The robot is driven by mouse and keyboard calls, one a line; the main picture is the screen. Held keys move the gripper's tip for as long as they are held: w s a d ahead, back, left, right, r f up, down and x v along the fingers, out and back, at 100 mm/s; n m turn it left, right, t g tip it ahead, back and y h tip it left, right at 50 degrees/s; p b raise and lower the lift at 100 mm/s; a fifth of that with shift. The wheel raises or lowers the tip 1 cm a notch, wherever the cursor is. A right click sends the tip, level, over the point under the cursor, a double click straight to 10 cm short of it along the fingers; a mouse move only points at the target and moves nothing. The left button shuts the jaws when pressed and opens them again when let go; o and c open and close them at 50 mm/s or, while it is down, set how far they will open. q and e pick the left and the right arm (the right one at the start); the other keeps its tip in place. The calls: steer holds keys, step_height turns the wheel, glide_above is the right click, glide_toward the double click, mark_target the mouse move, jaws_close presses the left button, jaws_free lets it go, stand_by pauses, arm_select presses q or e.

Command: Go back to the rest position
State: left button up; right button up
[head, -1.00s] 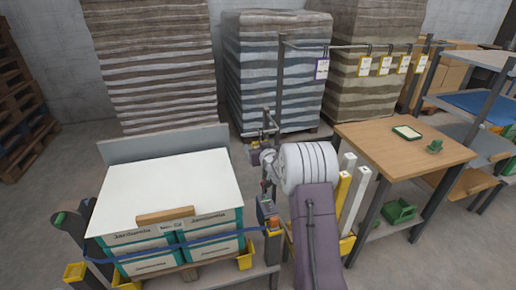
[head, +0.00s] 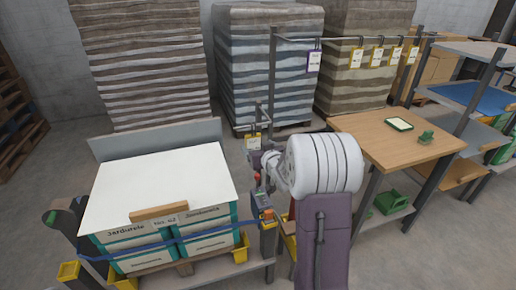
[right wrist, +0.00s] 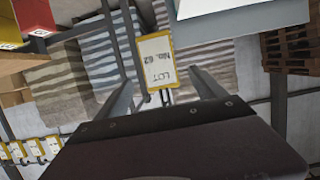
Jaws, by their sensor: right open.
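My right gripper (head: 257,160) is open, just right of the stacked cartons, with my white upper-arm part in front of it. In the right wrist view its two fingers (right wrist: 165,88) stand apart. A yellow-edged tag (right wrist: 157,60) reading "LOT No. 62" shows between and beyond the fingertips, upside down in that view. It is also in the head view (head: 253,142), close to a thin post and apparently hanging free. I cannot tell the exact gap to the fingers. My left gripper is not in view.
White-topped cartons (head: 160,185) with a wooden block (head: 159,212) stand at front left. A wooden table (head: 392,140) stands at right. More tags (head: 377,57) hang from a rail at the back. Tall sack stacks (head: 268,65) fill the back. Floor between is clear.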

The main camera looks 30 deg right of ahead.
steer(key=s+a+f+n+g+y+p, duration=0.1)
steer(key=s+a+f+g+p, duration=0.1)
steer(key=s+a+g, duration=0.2)
steer(key=s+a+f+g+y+p, duration=0.1)
steer(key=s+a+f+g+p, duration=0.2)
steer(key=s+a, duration=0.6)
steer(key=s+a+f+n+g+y+p, duration=0.1)
steer(key=s+a+g, duration=0.5)
steer(key=s, duration=0.7)
steer(key=shift+s+a+f+n+y+p, duration=0.3)
steer(key=shift+a+f+y+p, duration=0.1)
steer(key=shift+a+f+p, duration=0.4)
steer(key=shift+d+f, duration=0.1)
